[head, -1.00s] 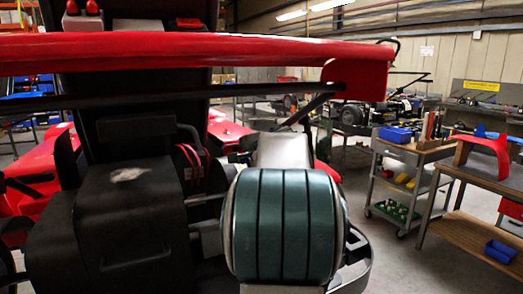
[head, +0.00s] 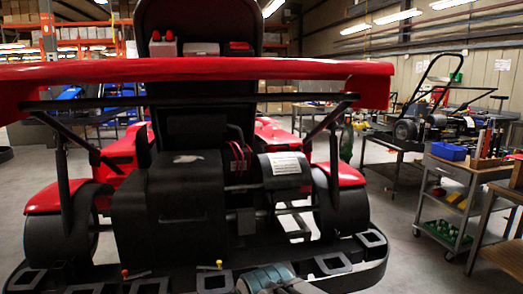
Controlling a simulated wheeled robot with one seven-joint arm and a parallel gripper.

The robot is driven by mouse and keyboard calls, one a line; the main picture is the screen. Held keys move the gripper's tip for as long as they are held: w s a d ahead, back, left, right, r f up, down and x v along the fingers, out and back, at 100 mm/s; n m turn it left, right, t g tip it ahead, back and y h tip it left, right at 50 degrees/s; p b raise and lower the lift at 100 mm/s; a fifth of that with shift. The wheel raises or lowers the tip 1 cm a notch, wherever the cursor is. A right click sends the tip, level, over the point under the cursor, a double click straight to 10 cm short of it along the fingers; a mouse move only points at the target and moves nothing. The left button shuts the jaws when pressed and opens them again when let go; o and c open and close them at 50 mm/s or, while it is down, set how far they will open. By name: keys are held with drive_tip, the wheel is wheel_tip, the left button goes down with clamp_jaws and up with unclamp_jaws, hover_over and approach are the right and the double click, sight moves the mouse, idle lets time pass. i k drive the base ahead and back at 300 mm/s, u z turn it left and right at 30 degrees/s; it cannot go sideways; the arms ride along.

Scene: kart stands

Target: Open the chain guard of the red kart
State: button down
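The red kart (head: 231,70) is seen from behind in the head view, with its wide red rear wing across the picture. Behind and below the wing is a black box-shaped cover (head: 180,205) with a low handle bar and a pale worn patch on top. It looks shut; I cannot tell for sure that it is the chain guard. Right of it is a dark cylinder (head: 283,170) with a white label. My gripper is not in view. A teal ribbed part shows at the bottom edge, probably my arm.
A black rear bumper (head: 372,270) with square openings curves around the kart's back. Black wheels stand at both sides. On the right are a tool cart (head: 445,205) with a blue bin (head: 449,152) and a bench. Open grey floor lies at left and right.

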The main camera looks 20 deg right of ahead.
sight(280, 171)
drive_tip(key=z, duration=0.45)
drive_tip(key=k, duration=1.05)
drive_tip(key=u, duration=0.15)
drive_tip(key=i, duration=0.75)
drive_tip(key=u, duration=0.45)
drive_tip(key=i, duration=0.75)
drive_tip(key=z, duration=0.7)
drive_tip(key=i, duration=0.45)
drive_tip(key=z, duration=0.4)
